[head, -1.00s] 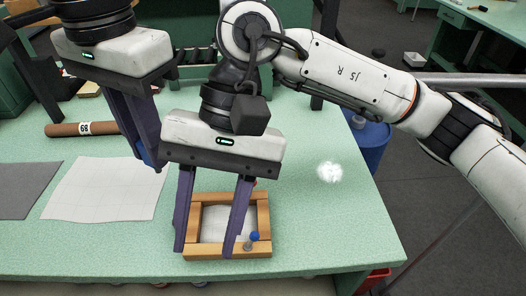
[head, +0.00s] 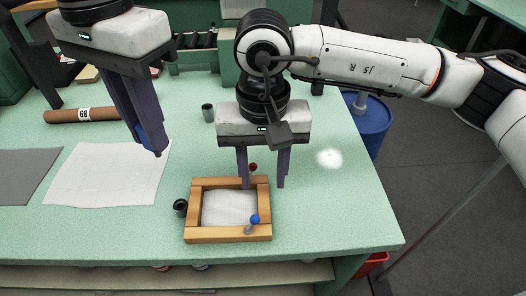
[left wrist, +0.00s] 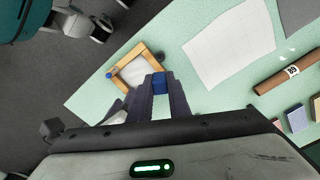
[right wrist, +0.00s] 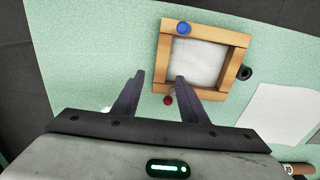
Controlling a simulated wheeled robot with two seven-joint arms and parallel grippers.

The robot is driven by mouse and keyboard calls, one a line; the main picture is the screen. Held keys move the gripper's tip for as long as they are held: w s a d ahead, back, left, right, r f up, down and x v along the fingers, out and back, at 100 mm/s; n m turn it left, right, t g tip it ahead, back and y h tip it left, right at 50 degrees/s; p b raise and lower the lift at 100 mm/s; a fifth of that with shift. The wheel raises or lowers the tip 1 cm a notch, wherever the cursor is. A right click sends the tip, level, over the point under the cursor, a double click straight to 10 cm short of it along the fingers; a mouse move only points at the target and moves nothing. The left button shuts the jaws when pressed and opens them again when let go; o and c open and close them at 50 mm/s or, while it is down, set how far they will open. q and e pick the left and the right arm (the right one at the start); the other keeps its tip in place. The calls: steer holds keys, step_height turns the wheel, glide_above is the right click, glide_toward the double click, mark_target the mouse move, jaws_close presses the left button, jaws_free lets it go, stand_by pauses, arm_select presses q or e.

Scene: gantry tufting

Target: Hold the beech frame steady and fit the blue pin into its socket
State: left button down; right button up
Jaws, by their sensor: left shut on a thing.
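The beech frame (head: 196,236) lies on the green table with a pale sheet inside it. The blue pin (head: 254,219) stands slightly tilted at its front right corner; I cannot tell how deep it sits. It also shows at the frame's corner in the right wrist view (right wrist: 184,28). My right gripper (head: 264,186) is open and empty near the frame's back right, not touching the blue pin. My left gripper (head: 157,153) is left of and behind the frame, apart from it, shut on a blue block (left wrist: 160,82).
A red-headed pin (right wrist: 168,99) is outside the frame near my right fingers. A dark cylinder (head: 180,207) stands by the frame's left side, another (head: 207,112) further back. A white fluffy tuft (head: 329,158) lies right. A white sheet (head: 105,175) and brown roll (head: 80,115) are left.

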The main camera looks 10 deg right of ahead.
mark_target(263, 191)
steer(key=shift+f, duration=1.65)
jaws_close()
arm_select(q)
step_height(263, 191, down, 13)
steer(key=shift+r, duration=0.25)
